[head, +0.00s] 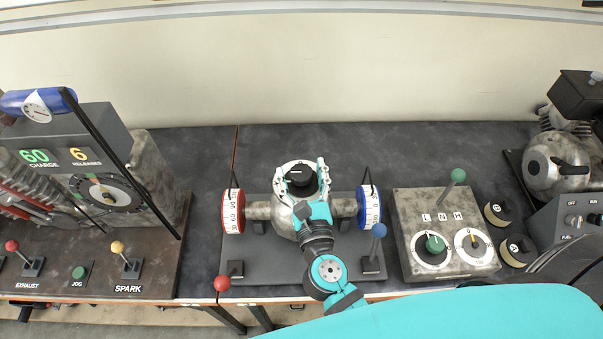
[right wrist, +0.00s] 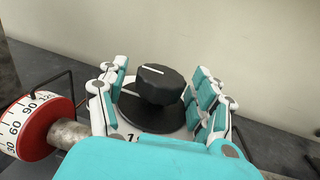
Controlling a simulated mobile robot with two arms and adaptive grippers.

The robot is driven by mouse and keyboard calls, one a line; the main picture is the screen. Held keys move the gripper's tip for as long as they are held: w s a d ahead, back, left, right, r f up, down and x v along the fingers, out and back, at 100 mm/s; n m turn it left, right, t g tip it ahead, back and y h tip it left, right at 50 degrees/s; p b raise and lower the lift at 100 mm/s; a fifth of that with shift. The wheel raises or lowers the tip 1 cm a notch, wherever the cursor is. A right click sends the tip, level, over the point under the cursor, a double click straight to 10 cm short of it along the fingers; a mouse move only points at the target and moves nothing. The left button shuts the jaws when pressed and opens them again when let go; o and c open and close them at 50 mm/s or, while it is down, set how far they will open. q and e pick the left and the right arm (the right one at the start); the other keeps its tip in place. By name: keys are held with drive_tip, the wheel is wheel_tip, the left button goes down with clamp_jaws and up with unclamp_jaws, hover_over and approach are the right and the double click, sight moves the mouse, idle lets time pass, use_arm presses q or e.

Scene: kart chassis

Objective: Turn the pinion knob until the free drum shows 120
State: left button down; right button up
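The black pinion knob (head: 300,178) with a white line sits on a round dial atop the grey housing (head: 285,220); it also shows in the right wrist view (right wrist: 158,84). My right gripper (head: 309,180) is open, its fingers (right wrist: 160,98) on both sides of the knob with visible gaps. A red-rimmed drum (head: 234,212) is on the left shaft end, a blue-rimmed drum (head: 369,207) on the right. In the wrist view the red drum (right wrist: 40,128) shows 30, 60, 90 and a partly cut number. I cannot tell which drum is free. My left gripper is not in view.
A red-ball lever (head: 222,284) leans forward at front left; a blue-ball lever (head: 378,231) stands at front right. Thin black wire pointers rise by both drums. A grey panel with dials (head: 447,205) is to the right, a charge console (head: 110,225) to the left.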

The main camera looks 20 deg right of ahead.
drive_tip(key=s+a, duration=0.1)
drive_tip(key=s, duration=1.1)
drive_tip(key=shift+a, duration=0.25)
